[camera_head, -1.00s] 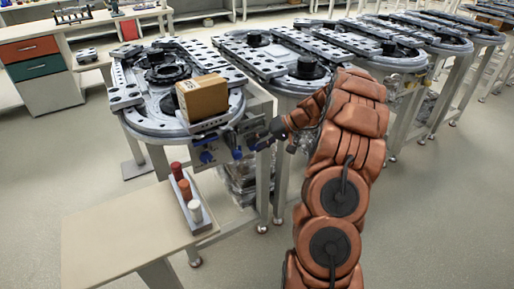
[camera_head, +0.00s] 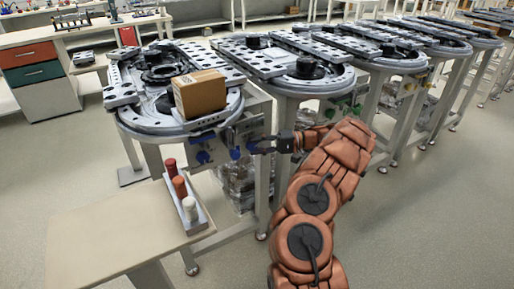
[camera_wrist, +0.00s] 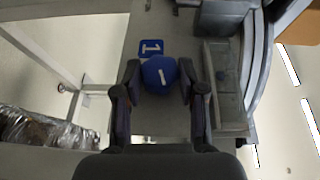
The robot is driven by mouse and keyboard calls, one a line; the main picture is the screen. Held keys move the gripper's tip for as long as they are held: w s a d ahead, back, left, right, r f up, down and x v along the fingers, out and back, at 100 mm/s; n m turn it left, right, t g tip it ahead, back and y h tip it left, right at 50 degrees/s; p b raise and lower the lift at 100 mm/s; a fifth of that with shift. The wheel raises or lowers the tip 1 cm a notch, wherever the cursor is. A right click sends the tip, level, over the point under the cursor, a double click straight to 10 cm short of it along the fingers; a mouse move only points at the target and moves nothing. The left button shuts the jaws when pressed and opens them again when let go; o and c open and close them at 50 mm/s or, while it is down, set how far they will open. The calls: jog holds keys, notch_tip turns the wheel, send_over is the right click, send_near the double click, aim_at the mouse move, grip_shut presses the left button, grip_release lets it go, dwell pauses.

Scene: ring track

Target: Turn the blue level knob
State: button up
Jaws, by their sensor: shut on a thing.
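The blue level knob (camera_wrist: 160,73) is a round blue dial with a white line. It sits on a grey panel beside a small blue plate marked 1 (camera_wrist: 151,47) in the wrist view. My gripper (camera_wrist: 158,88) has one finger on each side of the knob and is shut on it. In the head view my gripper (camera_head: 260,147) reaches from the right to the front panel of the nearest ring track (camera_head: 150,124). The knob's contact with the fingers is too small to make out there. Another blue part (camera_head: 204,157) shows on the panel further left.
A cardboard box (camera_head: 200,93) stands on the nearest track's edge above the panel. A small table (camera_head: 105,240) at the front left bears a rack with red, orange and white pieces (camera_head: 180,188). More ring tracks (camera_head: 330,88) stand to the right. The floor at right is clear.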

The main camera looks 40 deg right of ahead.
jog(key=shift+t+y+b, duration=0.3)
jog(key=shift+y+b, duration=0.2)
jog(key=shift+b, duration=0.55)
jog(key=b, duration=0.4)
jog(key=shift+w+m+y+b, duration=0.15)
jog(key=shift+m+y+b, duration=0.15)
jog(key=shift+y+b, duration=0.1)
jog(key=t+b, duration=0.1)
jog(key=b, duration=0.3)
jog(key=shift+f, duration=0.2)
jog(key=b, duration=0.7)
jog(key=shift+w+f+m, duration=0.25)
jog(key=shift+w+m, duration=0.05)
jog(key=shift+m, duration=0.1)
jog(key=y+b, duration=0.1)
jog(key=b, duration=0.3)
jog(key=shift+t, duration=0.4)
jog(key=b, duration=0.3)
jog(key=shift+s+r+m, duration=0.15)
jog(key=shift+s+m, duration=0.15)
jog(key=shift+s+m+t+y, duration=0.25)
jog(key=shift+m+t+y, duration=0.05)
jog(key=shift+y, duration=0.3)
